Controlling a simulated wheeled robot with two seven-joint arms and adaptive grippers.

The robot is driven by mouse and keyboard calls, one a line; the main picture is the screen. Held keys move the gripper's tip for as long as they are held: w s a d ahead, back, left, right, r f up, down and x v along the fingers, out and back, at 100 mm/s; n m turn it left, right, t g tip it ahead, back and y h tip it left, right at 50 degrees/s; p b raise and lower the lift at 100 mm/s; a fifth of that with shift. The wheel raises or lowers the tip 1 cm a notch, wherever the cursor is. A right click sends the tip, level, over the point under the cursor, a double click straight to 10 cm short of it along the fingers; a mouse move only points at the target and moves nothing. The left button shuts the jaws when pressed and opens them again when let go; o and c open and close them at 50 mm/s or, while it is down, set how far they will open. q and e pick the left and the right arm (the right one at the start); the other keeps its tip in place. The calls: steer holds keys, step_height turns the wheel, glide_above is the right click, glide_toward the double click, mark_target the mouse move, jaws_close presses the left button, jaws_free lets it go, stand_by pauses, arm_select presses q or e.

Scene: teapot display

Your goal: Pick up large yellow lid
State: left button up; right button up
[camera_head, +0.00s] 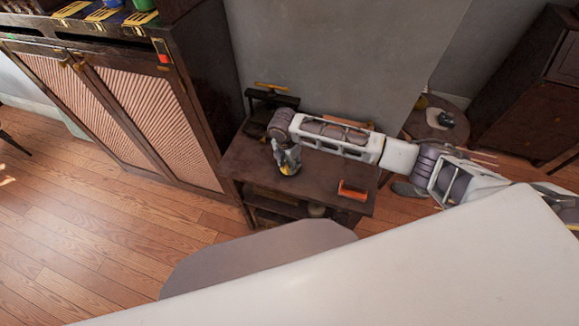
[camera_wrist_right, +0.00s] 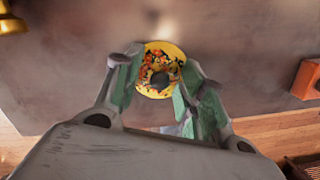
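The large yellow lid (camera_wrist_right: 159,52) shows in the right wrist view. It is round, with a floral pattern and a dark knob (camera_wrist_right: 160,82) at its middle. My right gripper (camera_wrist_right: 155,88) is open, with its green-padded fingers spread to the left and right of the knob. They overlap the lid's side edges in the picture; I see no contact with the knob. In the head view my right gripper (camera_head: 288,160) points down over a small dark table (camera_head: 325,178), and the lid is mostly hidden beneath it. My left gripper is not in view.
An orange object (camera_head: 352,190) sits near the table's front right, and a dark stand (camera_head: 270,100) is at its back. A yellow metallic object (camera_wrist_right: 10,18) is at the wrist view's top left. A tall cabinet (camera_head: 150,110) stands left of the table.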

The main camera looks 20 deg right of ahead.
steer(key=shift+s+d+f, duration=0.1)
steer(key=shift+s+f, duration=0.15)
steer(key=shift+f, duration=0.15)
steer(key=shift+c, duration=0.6)
steer(key=shift+r, duration=0.35)
jaws_close()
steer(key=r, duration=0.9)
steer(key=shift+w+r, duration=0.25)
steer(key=shift+r, duration=0.05)
